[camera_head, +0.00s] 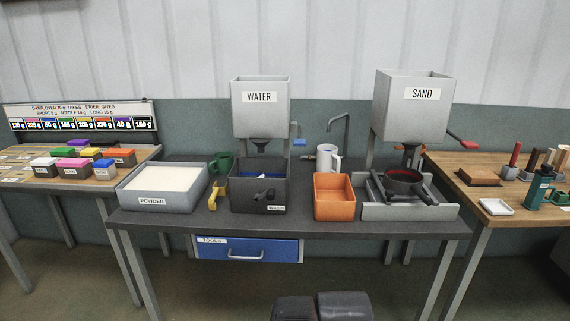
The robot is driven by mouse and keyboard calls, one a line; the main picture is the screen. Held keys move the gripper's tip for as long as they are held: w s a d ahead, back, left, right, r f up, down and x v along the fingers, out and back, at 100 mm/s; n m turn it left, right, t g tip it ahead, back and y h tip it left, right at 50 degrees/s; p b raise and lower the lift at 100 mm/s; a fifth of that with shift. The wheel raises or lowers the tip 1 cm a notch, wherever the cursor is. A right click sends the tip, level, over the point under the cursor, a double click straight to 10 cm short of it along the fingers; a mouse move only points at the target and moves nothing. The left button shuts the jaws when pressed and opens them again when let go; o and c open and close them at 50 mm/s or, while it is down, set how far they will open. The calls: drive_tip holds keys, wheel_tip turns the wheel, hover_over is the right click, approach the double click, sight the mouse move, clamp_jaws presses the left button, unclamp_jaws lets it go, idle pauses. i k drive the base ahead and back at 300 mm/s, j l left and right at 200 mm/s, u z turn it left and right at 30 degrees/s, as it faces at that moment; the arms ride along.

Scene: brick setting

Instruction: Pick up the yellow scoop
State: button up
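The yellow scoop (215,195) lies on the dark workbench (300,232), in the narrow gap between the white powder tray (152,201) and the dark grey box (258,201). It is small here, and its exact shape is hard to make out. My gripper's fingers cannot be made out in this view. Only dark rounded parts, likely of my own arm, show at the bottom centre, well in front of the bench and apart from the scoop.
A green mug (222,162) stands behind the scoop. An orange bin (334,208), a white mug (327,157) and a dark pan (404,181) under the sand hopper (411,108) are further right. The water hopper (260,106) overhangs the grey box. The blue drawer (248,250) is shut.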

sight(216, 191)
drive_tip(key=i+j+u, duration=0.55)
drive_tip(key=i+j, duration=0.15)
drive_tip(key=i+j+u, duration=0.25)
drive_tip(key=i, duration=0.25)
drive_tip(key=i+j+u, duration=0.1)
drive_tip(key=i+u, duration=0.15)
drive_tip(key=i, duration=0.2)
